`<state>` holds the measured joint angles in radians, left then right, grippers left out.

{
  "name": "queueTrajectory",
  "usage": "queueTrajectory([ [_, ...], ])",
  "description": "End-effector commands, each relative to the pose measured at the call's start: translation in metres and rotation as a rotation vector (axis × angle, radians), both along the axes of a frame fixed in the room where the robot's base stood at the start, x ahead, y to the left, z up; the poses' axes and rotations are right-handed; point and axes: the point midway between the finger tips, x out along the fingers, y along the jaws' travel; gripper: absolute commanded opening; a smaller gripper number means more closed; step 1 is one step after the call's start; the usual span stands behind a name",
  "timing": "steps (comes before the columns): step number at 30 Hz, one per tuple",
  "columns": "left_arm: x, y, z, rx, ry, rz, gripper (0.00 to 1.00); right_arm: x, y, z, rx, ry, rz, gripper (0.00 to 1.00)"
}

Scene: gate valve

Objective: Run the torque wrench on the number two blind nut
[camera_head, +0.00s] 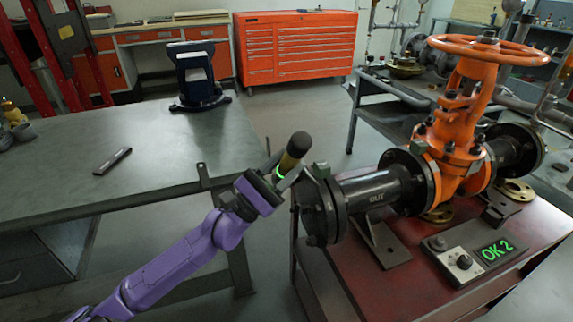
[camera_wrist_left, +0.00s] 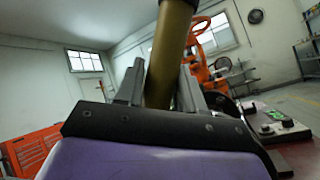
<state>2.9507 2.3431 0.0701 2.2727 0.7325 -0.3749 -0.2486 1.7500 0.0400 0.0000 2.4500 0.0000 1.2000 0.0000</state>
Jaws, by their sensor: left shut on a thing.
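My left gripper (camera_head: 281,174) is shut on the torque wrench (camera_head: 294,150), which shows a black end, a brass-coloured body and a green ring. In the left wrist view the wrench's brass shaft (camera_wrist_left: 168,55) stands between the two fingers. The gripper and wrench are at the left end of the black pipe marked OUT, close beside the blind flange (camera_head: 319,206) with its nuts. I cannot tell whether the wrench touches a nut, nor which nut is number two. The orange gate valve (camera_head: 461,125) stands to the right. My right gripper is not in view.
A control box (camera_head: 458,259) with a green display (camera_head: 497,253) reading OK 2 sits on the dark red bench (camera_head: 405,297). A grey table (camera_head: 60,180) at left holds a small dark bar (camera_head: 112,160) and a dark stand (camera_head: 197,77). An orange tool chest (camera_head: 293,48) is behind.

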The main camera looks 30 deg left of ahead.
Motion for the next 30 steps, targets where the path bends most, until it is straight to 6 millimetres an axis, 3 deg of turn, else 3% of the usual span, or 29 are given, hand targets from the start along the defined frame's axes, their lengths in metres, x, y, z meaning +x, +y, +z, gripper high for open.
queueTrajectory([
  [17,-0.002,0.001,0.002,0.001,-0.006,0.0,0.0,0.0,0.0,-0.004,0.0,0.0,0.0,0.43],
  [30,-0.02,0.017,0.001,0.001,-0.005,0.001,0.0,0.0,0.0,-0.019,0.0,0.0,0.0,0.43],
])
